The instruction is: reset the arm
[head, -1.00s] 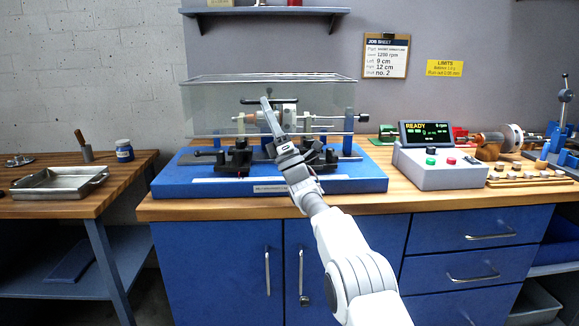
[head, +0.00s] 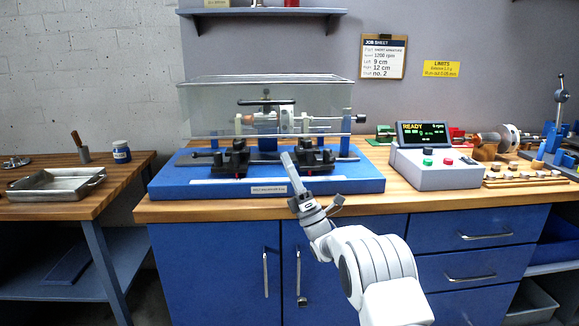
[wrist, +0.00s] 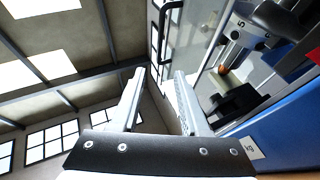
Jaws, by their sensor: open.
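My gripper (head: 312,178) is in front of the blue base of the balancing machine (head: 220,182), low and near the bench's front edge. In the wrist view its two fingers (wrist: 158,100) stand apart with nothing between them. The machine carries a rotor (head: 270,118) on black supports, behind a clear guard (head: 215,100). In the wrist view the blue base (wrist: 290,130) and a black support (wrist: 235,103) lie to the right of the fingers.
The control box (head: 440,165) with a lit READY display (head: 424,133) stands right of the machine. A wooden rack of small pieces (head: 520,177) lies further right. A metal tray (head: 58,184) sits on the left table. The space before the cabinet doors is clear around my arm.

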